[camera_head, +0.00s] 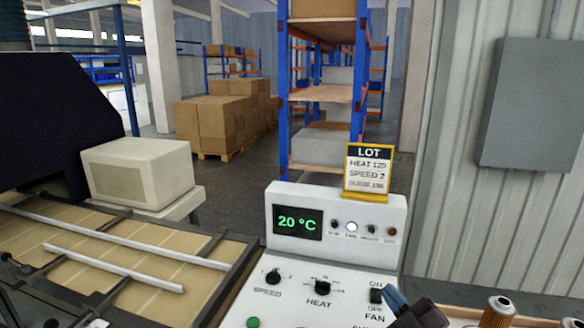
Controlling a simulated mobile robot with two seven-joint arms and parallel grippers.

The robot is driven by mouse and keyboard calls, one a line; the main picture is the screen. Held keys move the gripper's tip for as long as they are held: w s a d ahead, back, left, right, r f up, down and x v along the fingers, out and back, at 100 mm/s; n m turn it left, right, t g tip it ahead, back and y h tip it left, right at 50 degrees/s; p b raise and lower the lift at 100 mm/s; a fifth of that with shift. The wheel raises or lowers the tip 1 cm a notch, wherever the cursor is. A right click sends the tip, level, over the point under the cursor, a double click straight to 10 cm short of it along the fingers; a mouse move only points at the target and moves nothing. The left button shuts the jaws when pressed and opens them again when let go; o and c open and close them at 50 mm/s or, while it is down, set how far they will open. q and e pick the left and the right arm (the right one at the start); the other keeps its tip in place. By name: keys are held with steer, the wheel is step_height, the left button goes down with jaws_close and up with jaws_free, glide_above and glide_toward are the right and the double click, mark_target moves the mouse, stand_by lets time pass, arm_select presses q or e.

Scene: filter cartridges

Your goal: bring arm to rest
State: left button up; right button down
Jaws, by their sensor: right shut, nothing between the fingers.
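My right gripper (396,301) is at the bottom of the head view, right of centre. Its blue fingertips are shut with nothing between them, and they are close to the FAN switch (376,295) on the control panel (338,262). Whether they touch the panel is hard to tell. The rest of my right arm is cut off by the bottom edge. My left gripper cannot be made out in this view.
The panel's display (297,222) reads 20 °C; its SPEED knob (273,277) and HEAT knob (323,286) are clear. A lot card (368,168) stands on top. A filter cartridge (497,311) stands at lower right. A conveyor (130,232) runs at left.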

steer(key=s+d+f+m+g+h, duration=0.25)
steer(key=f+m+h, duration=0.2)
steer(key=f, duration=0.35)
steer(key=s+d+f+m+g+h, duration=0.1)
steer(key=s+d+f+m+h, duration=0.3)
steer(key=f, duration=0.4)
steer(key=s+d+f+m+g+b, duration=0.1)
steer(key=s+f+m, duration=0.4)
steer(key=s+f, duration=0.6)
steer(key=s+d+g+h, duration=0.1)
steer(key=s+g, duration=0.1)
steer(key=s, duration=0.1)
steer(key=shift+s+f+g, duration=0.25)
steer(key=shift+f+g, duration=0.05)
steer(key=shift+g, duration=0.05)
